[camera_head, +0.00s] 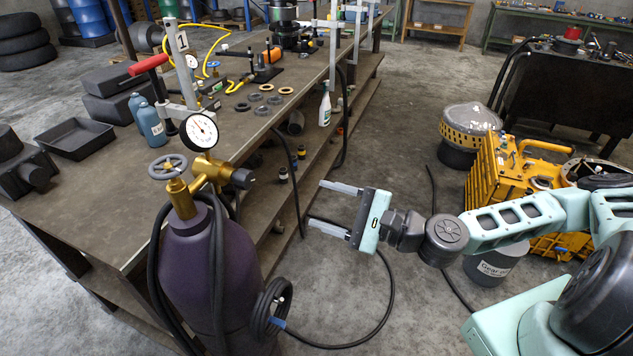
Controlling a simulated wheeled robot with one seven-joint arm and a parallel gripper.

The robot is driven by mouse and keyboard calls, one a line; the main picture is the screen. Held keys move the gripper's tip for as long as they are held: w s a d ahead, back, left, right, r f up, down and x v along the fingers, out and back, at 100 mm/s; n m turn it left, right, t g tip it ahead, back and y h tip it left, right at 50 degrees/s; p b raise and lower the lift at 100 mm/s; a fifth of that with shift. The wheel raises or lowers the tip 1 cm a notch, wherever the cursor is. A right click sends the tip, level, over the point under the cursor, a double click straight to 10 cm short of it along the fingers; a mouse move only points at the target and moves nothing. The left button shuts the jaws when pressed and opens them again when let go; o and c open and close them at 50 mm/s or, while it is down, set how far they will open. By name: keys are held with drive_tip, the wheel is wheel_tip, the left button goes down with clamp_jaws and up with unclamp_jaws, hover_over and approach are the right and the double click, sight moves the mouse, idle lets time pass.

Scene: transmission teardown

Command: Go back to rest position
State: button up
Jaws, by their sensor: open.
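My gripper (325,207) is open and empty. Its two grey fingers point left, toward the side of the workbench, with a clear gap between them. It hangs over the floor to the right of the bench and to the right of the purple gas cylinder (208,262). My mint-green arm reaches in from the right edge of the picture. Nothing touches the fingers that I can see.
The long workbench (215,150) carries tools, rings and blue bottles (151,127); shelves run below. A black hose lies on the floor (400,320) under my gripper. A yellow transmission housing (505,170) and a grey bucket (490,267) stand right.

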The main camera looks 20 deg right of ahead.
drive_tip(key=s+a+f+n+g+h+b, duration=0.15)
drive_tip(key=s+a+f+n+g, duration=0.25)
drive_tip(key=s+f+n+g, duration=0.45)
drive_tip(key=s+d+f+n+g+h+b, duration=0.2)
drive_tip(key=s+d+f+n+g+h, duration=0.25)
drive_tip(key=n+g+h, duration=0.2)
drive_tip(key=s+a+r+n+t+h+b, duration=0.1)
drive_tip(key=s+r+n+h, duration=0.1)
drive_tip(key=r, duration=0.6)
drive_tip(key=s+r+n+t+h+b, duration=0.2)
drive_tip(key=s+r+n+h, duration=0.1)
drive_tip(key=r+n, duration=0.3)
wheel_tip(320, 180, up, 2)
drive_tip(key=shift+s+a+r+h, duration=0.2)
drive_tip(key=shift+s+a+h, duration=0.15)
drive_tip(key=shift+s, duration=0.1)
